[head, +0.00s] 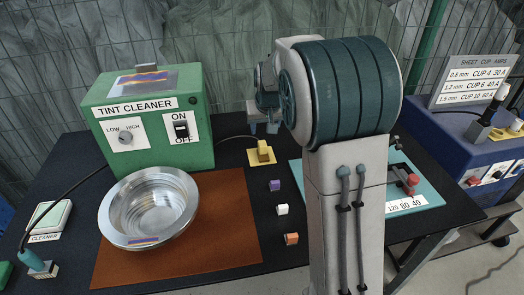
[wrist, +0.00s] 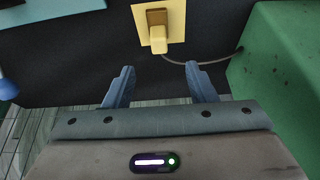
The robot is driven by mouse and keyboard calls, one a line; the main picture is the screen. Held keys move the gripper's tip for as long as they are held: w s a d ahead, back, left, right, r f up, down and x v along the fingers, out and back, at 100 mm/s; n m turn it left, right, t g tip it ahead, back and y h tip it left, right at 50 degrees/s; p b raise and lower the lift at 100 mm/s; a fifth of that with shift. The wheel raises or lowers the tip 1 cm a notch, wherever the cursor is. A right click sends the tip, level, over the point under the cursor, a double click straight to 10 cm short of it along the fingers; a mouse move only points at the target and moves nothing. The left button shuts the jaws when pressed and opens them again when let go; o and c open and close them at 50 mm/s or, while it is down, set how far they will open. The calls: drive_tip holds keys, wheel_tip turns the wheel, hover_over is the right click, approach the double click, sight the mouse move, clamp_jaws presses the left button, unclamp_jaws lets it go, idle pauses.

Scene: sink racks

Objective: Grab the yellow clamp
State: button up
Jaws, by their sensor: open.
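The yellow clamp (head: 263,152) is a small block with a brownish top on a pale yellow square plate, right of the green machine on the black table. In the wrist view the clamp (wrist: 158,27) is at the top middle, beyond my fingertips. My gripper (head: 265,122) hangs above and just behind the clamp in the head view. In the wrist view my gripper (wrist: 158,72) has its two blue fingers apart, with nothing between them. The clamp lies ahead of the gap and is not touched.
The green tint cleaner (head: 150,128) stands left; its side is close at right in the wrist view (wrist: 285,80). A metal bowl (head: 120,225) sits on the brown mat (head: 225,235). Purple (head: 274,185), white (head: 282,209) and orange (head: 291,238) cubes line the table. A teal plate (head: 425,188) lies right.

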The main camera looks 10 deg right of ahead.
sight(263, 144)
drive_tip(key=p+x, duration=0.1)
drive_tip(key=x, duration=1.1)
drive_tip(key=shift+w+d+f, duration=0.15)
drive_tip(key=shift+f, duration=0.15)
clamp_jaws()
